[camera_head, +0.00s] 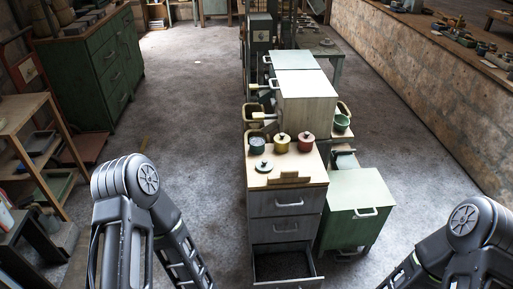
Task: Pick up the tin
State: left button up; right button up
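Several small round lidded containers stand on the wooden top of a grey drawer cabinet (287,205) in the middle of the view. They are a dark teal one (257,146), a yellow one (282,147) and a red one (306,145). Which of these is the tin, I cannot tell. Both my arms show at the lower left and lower right, but both grippers are out of the frame.
The cabinet's lowest drawer (284,266) is open, with a dark inside. A low green cabinet (355,205) stands to its right, and taller pale cabinets (308,112) behind. A green bowl (342,122) sits back right. Open floor (185,110) lies left.

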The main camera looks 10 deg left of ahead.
aim_at(256, 143)
jog(key=i+j+z, duration=0.1)
jog(key=j+z, duration=0.3)
jog(key=i+j+z, duration=0.1)
jog(key=j+z, duration=0.15)
jog(key=z, duration=0.2)
jog(key=j+z, duration=0.5)
jog(key=j, duration=0.55)
jog(key=k+j, duration=0.1)
jog(key=j, duration=0.6)
jog(key=j+z, duration=0.15)
jog(key=j, duration=0.5)
jog(key=k, duration=0.1)
